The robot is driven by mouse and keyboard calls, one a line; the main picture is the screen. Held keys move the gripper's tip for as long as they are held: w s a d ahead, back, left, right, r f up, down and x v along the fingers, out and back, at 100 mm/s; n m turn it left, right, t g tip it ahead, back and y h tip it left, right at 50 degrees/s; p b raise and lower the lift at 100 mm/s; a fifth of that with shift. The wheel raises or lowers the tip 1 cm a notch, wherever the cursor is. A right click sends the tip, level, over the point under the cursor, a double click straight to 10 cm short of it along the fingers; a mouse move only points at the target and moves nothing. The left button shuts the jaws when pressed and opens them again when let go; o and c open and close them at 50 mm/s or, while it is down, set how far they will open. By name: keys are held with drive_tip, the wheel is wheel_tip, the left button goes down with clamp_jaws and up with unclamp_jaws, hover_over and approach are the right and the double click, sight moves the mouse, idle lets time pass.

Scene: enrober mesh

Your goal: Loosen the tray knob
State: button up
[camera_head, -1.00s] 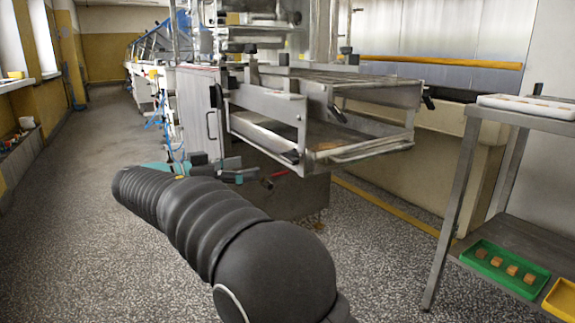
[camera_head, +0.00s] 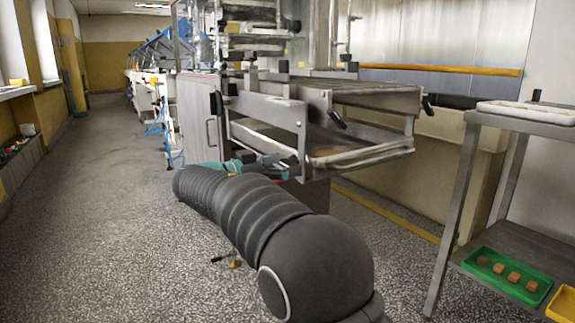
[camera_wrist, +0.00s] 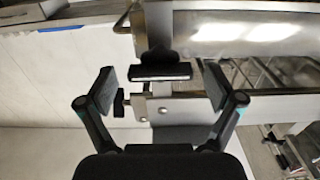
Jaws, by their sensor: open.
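My gripper (camera_wrist: 160,86) is open in the wrist view, with one dark finger pad on each side. A black knob (camera_wrist: 160,72) with a flat, wide face shows between the fingertips, apart from both pads. A smaller black knob (camera_wrist: 119,103) on a threaded stem shows beside the left finger. I cannot tell for certain which is the tray knob. Both are by the metal frame (camera_wrist: 185,106). In the head view my gripper (camera_head: 250,162) is small and partly hidden by my arm, near the lower left of the machine's tray frame (camera_head: 270,110).
A metal rack (camera_head: 462,185) stands at the right with a green tray (camera_head: 485,277) of brown pieces and a yellow tray (camera_head: 562,300). A small dark and brass item (camera_head: 235,264) lies on the floor left of my arm. The aisle at left is clear.

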drive_tip(key=shift+w+d, duration=0.3)
drive_tip(key=shift+d, duration=0.15)
drive_tip(key=c, duration=1.2)
drive_tip(key=shift+o, duration=0.2)
